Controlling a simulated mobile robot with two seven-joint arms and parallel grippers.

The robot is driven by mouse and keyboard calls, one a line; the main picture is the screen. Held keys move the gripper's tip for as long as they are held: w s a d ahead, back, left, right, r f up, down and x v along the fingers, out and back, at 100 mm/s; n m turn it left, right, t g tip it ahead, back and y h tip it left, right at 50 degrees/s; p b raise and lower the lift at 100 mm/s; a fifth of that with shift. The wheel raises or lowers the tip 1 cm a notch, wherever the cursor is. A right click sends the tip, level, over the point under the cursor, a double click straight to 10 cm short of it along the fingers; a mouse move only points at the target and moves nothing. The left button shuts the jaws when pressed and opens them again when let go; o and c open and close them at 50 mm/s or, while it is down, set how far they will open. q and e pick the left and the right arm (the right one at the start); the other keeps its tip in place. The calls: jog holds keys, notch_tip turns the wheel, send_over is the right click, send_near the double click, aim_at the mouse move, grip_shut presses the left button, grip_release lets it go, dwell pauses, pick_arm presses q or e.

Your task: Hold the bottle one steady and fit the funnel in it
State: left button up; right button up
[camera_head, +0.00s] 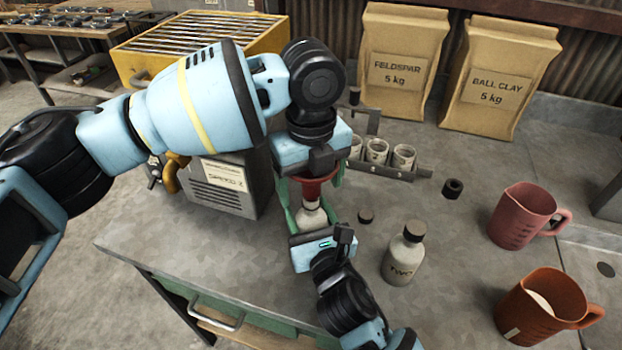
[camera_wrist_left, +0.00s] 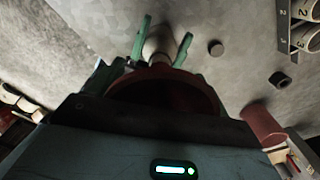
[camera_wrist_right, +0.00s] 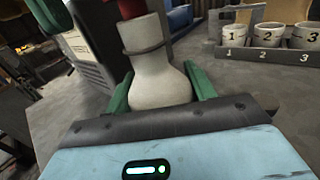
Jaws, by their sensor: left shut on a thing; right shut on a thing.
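The red-brown funnel (camera_head: 316,185) is upright in my left gripper (camera_head: 318,174), which is shut on it from above. Its wide dark bowl (camera_wrist_left: 160,88) fills the middle of the left wrist view. Bottle one (camera_head: 311,217), pale and uncapped, stands upright directly below. My right gripper (camera_head: 310,222) is shut around its body, green fingers on both sides. In the right wrist view the bottle (camera_wrist_right: 160,78) shows a dark ring at its neck, and the funnel's lower part (camera_wrist_right: 131,8) is at its mouth. How deep the spout sits is hidden.
Capped bottle TWO (camera_head: 403,259) stands to the right. A small black cap (camera_head: 365,217) and a black ring (camera_head: 452,189) lie on the bench. A rack of numbered cups (camera_head: 400,172) is behind. Two jugs (camera_head: 521,214) (camera_head: 540,306) stand right; a grey box (camera_head: 231,190) stands left.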

pick_arm(q)
jog(key=shift+f, duration=0.55)
jog(key=o, duration=0.7)
jog(key=shift+o, duration=1.1)
notch_tip(320, 180, up, 12)
pick_arm(e)
jog(key=o, duration=1.1)
jog(key=shift+c, duration=0.2)
